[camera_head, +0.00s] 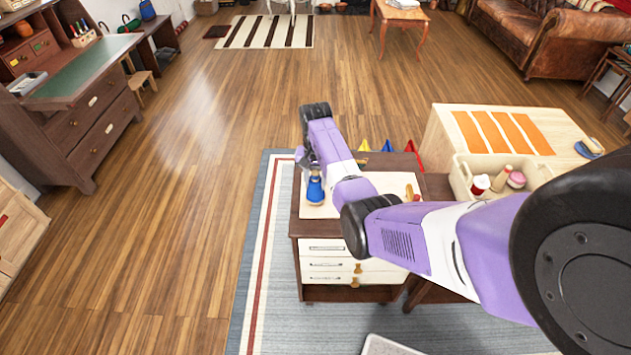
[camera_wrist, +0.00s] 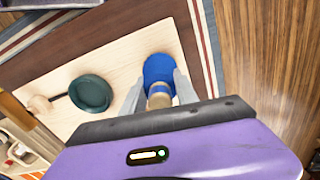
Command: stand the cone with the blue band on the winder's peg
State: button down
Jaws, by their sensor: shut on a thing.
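My gripper (camera_head: 313,166) is shut on a blue cone (camera_head: 315,190) above the left part of a pale board. In the wrist view, my gripper (camera_wrist: 157,93) has a finger on each side of the cone (camera_wrist: 158,69), whose blue flared end faces the board and tan part lies between the fingers. I cannot tell whether it touches the board. A dark green disc (camera_wrist: 91,93) with a dark rod and wooden knob (camera_wrist: 40,104), seemingly the winder, lies apart from the cone; my arm hides most of it in the head view. I cannot make out its peg.
The pale board (camera_wrist: 62,70) lies on a small drawer cabinet (camera_head: 335,250). Yellow, blue and red pointed things (camera_head: 387,146) show behind it. A cream crate (camera_head: 462,182) with several items stands to the right, by a pale wooden chest (camera_head: 445,135).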

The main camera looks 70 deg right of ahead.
aim_at(315, 172)
jog(key=c, duration=0.9)
grip_release()
jog(key=shift+o, duration=0.2)
jog(key=shift+r, duration=3.95)
